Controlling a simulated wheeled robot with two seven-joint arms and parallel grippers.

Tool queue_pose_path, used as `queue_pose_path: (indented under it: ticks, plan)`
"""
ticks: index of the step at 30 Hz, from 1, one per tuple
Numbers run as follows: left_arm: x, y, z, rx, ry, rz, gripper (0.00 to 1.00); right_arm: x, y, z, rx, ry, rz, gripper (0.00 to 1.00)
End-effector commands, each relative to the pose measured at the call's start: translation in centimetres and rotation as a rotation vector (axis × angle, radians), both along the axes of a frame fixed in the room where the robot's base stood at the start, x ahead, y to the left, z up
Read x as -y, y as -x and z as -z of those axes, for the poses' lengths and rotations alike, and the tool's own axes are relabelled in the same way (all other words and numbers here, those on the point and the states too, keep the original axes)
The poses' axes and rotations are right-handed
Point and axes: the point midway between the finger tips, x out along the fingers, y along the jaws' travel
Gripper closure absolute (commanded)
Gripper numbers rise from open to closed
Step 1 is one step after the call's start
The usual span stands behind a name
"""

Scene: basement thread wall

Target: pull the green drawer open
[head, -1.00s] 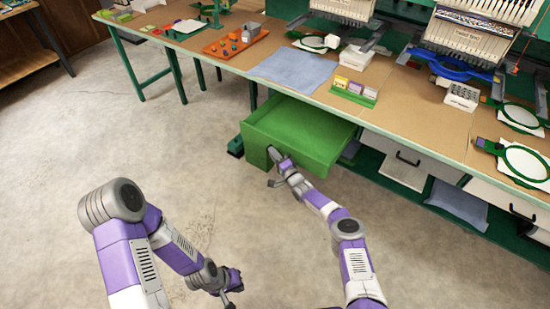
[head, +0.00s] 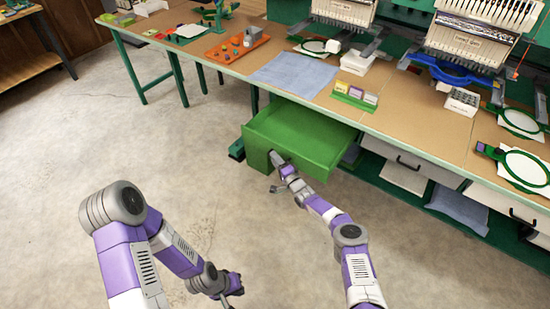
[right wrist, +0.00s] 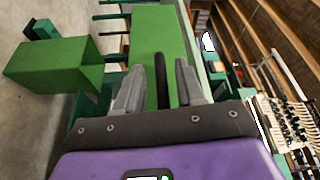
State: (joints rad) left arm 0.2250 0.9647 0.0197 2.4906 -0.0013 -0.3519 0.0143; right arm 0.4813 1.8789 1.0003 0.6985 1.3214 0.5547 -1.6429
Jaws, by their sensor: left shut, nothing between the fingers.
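The green drawer (head: 300,130) stands pulled out from under the worktable, its open top showing in the head view. My right gripper (head: 275,160) is at the drawer's front face. In the right wrist view, my right gripper (right wrist: 160,82) has its fingers apart, one on each side of a dark upright handle (right wrist: 160,75), with a gap showing on both sides. A green panel (right wrist: 153,30) lies behind the handle. In the head view the gripper hides the handle. My left gripper (head: 230,298) is low in the picture, shut and empty, away from the drawer.
The long worktable (head: 220,62) carries a blue cloth (head: 292,73), an orange tray (head: 238,47), a small green box holder (head: 354,97) and embroidery machines. White drawers (head: 405,175) are to the right. The concrete floor (head: 130,145) in front is clear.

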Motion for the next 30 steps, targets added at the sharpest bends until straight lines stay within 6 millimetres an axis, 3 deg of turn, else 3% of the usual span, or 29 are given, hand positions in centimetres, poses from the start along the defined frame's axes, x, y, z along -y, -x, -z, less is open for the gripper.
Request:
queue_pose_path:
  ticks: [6,12,19,30]
  plan:
    - [0.0,0.0,-3.1,0.0,0.0,0.0,1.0,1.4,2.3,-0.4,-0.002,-0.003,0.003,0.62]
    - [0.0,0.0,-5.0,0.0,0.0,0.0,1.0,2.6,4.6,-0.1,-0.001,-0.003,0.003,0.62]
    - [0.0,0.0,-5.7,0.0,0.0,0.0,1.0,3.2,5.9,0.2,0.002,-0.002,0.002,0.62]
    - [0.0,0.0,-5.6,0.0,0.0,0.0,1.0,3.2,5.9,0.3,0.002,-0.002,0.002,0.62]
